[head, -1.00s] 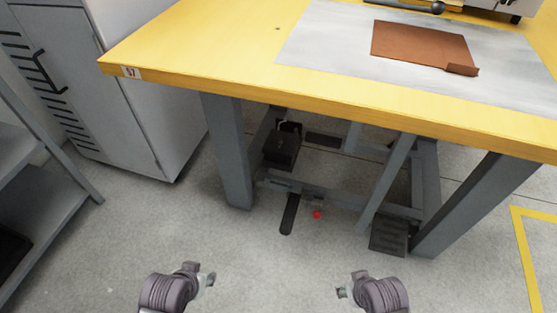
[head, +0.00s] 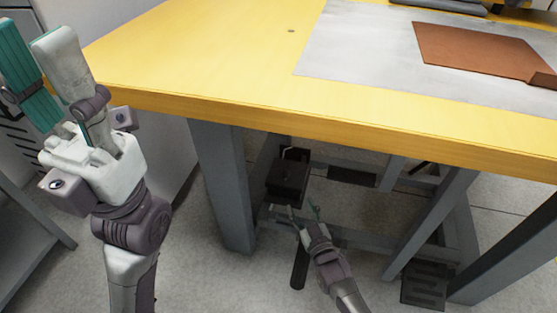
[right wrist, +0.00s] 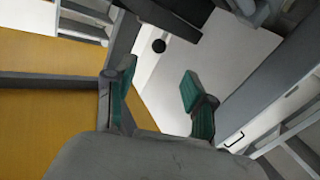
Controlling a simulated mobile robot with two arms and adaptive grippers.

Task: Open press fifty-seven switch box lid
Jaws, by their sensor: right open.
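A dark box (head: 287,182), which looks like the switch box, sits under the yellow table on the grey frame by the left leg. Whether its lid is open is too small to tell. My right gripper (head: 304,212) is open and empty, just below and right of the box in the head view. In the right wrist view its teal-padded fingers (right wrist: 157,90) stand apart with nothing between them. A dark plate-like part (right wrist: 165,15) lies beyond the fingertips; I cannot tell if it is the box. My left gripper (head: 32,55) is raised at the left, fingers apart and empty.
The yellow table (head: 200,60) overhangs the right arm, with a grey sheet (head: 360,45) and a brown piece (head: 480,50) on top. A table leg (head: 222,190) stands left of the box. A black pedal (head: 299,265) and a ridged pedal (head: 425,285) are low down.

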